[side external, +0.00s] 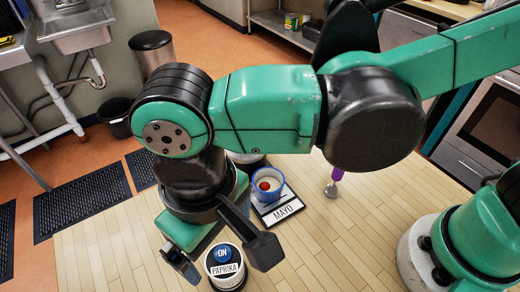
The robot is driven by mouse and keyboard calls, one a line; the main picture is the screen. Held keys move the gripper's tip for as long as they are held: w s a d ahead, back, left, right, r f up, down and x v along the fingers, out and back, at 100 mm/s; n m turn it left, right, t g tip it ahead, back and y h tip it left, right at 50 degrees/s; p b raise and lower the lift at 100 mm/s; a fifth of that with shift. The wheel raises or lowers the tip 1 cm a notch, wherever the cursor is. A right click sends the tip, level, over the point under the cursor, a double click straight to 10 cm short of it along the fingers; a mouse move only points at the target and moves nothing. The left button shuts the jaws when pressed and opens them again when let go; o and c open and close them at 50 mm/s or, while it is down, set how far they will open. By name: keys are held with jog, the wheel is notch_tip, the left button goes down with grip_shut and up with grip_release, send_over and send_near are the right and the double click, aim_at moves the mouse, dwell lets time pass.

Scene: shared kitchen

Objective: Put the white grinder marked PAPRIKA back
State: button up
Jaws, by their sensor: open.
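The white grinder marked PAPRIKA (226,271) stands upright at the bottom of the side external view, with a blue round top that reads ON. Its lower part is near the frame's bottom edge. My gripper (225,264) is open above it, with one dark finger to the left of the grinder and the other to its right in the picture. I cannot tell whether either finger touches it or how far down they reach. What the grinder stands on is hard to make out.
A blue-rimmed cup (269,197) with something red inside stands just behind my gripper, by a plate marked MAYO (288,211). A purple-handled utensil (334,185) is to the right. The wooden worktop (340,245) is clear at the front right.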

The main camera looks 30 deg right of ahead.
notch_tip(320, 180, up, 2)
jog(key=shift+w+r, duration=0.1)
jog(key=shift+r, duration=0.15)
jog(key=w+d+m+t, duration=0.2)
jog(key=w+d+t, duration=0.1)
jog(key=d, duration=1)
jog(key=w+d+m+t, duration=0.2)
jog(key=w+d+t, duration=0.2)
jog(key=d, duration=1)
jog(key=shift+w+d+m, duration=0.25)
jog(key=shift+m, duration=0.05)
